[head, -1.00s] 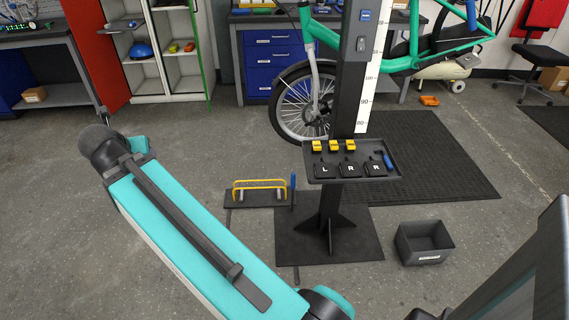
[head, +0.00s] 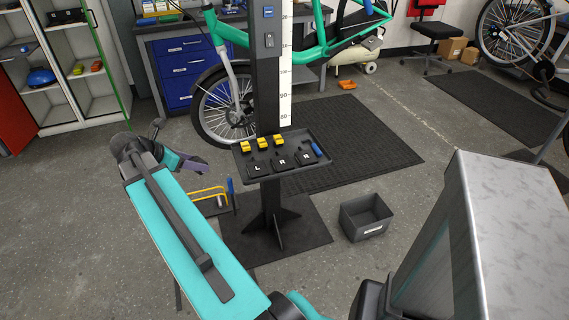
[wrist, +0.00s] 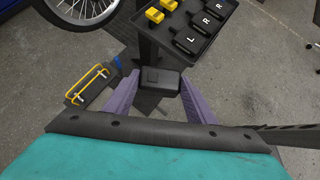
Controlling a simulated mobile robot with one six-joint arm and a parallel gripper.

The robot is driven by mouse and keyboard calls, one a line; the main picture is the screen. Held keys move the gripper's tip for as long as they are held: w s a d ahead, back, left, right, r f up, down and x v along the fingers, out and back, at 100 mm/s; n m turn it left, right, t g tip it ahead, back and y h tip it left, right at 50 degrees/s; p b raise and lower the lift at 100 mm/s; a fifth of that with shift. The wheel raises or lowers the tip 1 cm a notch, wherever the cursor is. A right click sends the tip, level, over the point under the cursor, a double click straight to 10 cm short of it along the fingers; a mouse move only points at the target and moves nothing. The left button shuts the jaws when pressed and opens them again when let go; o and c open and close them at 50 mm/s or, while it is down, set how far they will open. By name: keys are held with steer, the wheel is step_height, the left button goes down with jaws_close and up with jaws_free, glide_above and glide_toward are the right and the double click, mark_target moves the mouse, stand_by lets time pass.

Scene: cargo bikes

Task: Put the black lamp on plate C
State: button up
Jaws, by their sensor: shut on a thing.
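My gripper (wrist: 160,82) has purple fingers and is shut on a black, box-shaped thing, the black lamp (wrist: 162,80), in the wrist view. In the head view one purple finger of my gripper (head: 196,165) shows left of the post tray, and I cannot make out the lamp there. I cannot identify a plate marked C in either view.
A black tray (head: 325,173) on a post (head: 268,90) holds several yellow blocks (head: 262,142) and black pieces lettered L, R, R. A yellow-barred stand (head: 208,193) is left of the post's base. An open dark bin (head: 366,217) stands right. A green bike (head: 235,38) is behind.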

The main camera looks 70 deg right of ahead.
steer(key=s+d+f+m+g+y, duration=0.1)
steer(key=s+d+m+g, duration=0.1)
steer(key=s, duration=0.5)
steer(key=s+d+f+m+g+y, duration=0.2)
steer(key=s+d+m, duration=0.2)
steer(key=s+d, duration=0.2)
steer(key=shift+s+d, duration=0.3)
steer(key=shift+s, duration=0.3)
steer(key=shift+f, duration=0.1)
steer(key=s+d, duration=0.2)
steer(key=d, duration=0.1)
steer(key=s+d, duration=0.2)
steer(key=d, duration=0.2)
steer(key=s+d+f+p, duration=0.1)
steer(key=s+d, duration=0.2)
steer(key=d, duration=0.1)
steer(key=shift+d+f, duration=0.1)
steer(key=shift+d, duration=0.1)
steer(key=shift+s+d, duration=0.2)
steer(key=shift+d, duration=0.25)
steer(key=x, duration=0.2)
steer(key=shift+d+f, duration=0.25)
steer(key=shift+f, duration=0.05)
steer(key=shift+w+f+p, duration=0.1)
steer(key=shift+f+p, duration=0.6)
steer(key=shift+p, duration=0.2)
steer(key=shift+f, duration=0.15)
